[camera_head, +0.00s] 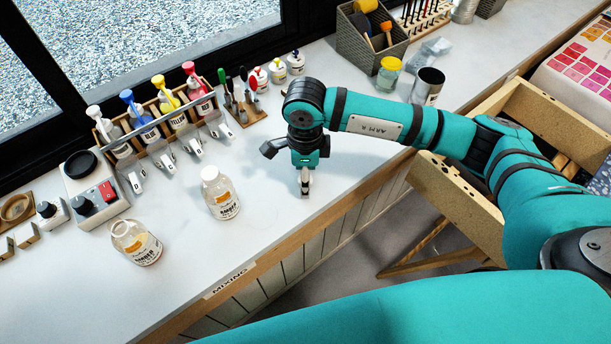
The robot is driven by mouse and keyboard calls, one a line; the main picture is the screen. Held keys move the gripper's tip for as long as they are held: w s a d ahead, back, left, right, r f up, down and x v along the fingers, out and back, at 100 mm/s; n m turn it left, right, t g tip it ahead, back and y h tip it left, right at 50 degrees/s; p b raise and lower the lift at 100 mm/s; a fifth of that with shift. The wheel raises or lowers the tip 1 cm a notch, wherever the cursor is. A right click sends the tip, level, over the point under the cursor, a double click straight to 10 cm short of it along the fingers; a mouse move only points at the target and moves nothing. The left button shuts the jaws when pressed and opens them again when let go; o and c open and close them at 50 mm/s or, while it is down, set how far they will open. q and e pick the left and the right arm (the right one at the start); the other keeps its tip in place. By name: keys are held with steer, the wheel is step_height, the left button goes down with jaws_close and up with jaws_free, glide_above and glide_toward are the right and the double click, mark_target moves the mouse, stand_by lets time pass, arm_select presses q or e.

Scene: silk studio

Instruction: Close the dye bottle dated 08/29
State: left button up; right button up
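Two clear bottles with orange and white labels stand on the white counter. One bottle (220,194) has a white cap on. The other bottle (136,243), nearer the front left, shows an open mouth with no cap on it. The dates on both labels are too small to read. My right gripper (304,184) points down near the counter, to the right of the capped bottle and apart from it. Its fingers are seen narrow and overlapping, so I cannot tell their opening or whether they hold anything small. My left gripper is not in view.
A rack of coloured pump bottles (160,118) stands behind, along the window. A scale-like device (93,185) is at the left. Small bottles (278,71), a glass jar (388,75) and a metal cup (427,86) stand further back. The counter between the capped bottle and my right gripper is clear.

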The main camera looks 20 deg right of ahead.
steer(key=shift+f, duration=0.15)
steer(key=c, duration=0.8)
steer(key=shift+o, duration=0.2)
steer(key=shift+r+b, duration=0.35)
steer(key=shift+r, duration=0.3)
step_height(320, 180, up, 2)
steer(key=shift+r+b, duration=0.1)
steer(key=shift+b, duration=0.35)
steer(key=s+a+b, duration=0.1)
steer(key=s+a, duration=0.1)
steer(key=s, duration=0.5)
steer(key=s+a+r+b, duration=0.1)
steer(key=s+a+b, duration=0.1)
steer(key=s, duration=0.6)
steer(key=shift+a+r, duration=0.25)
steer(key=shift+a, duration=0.5)
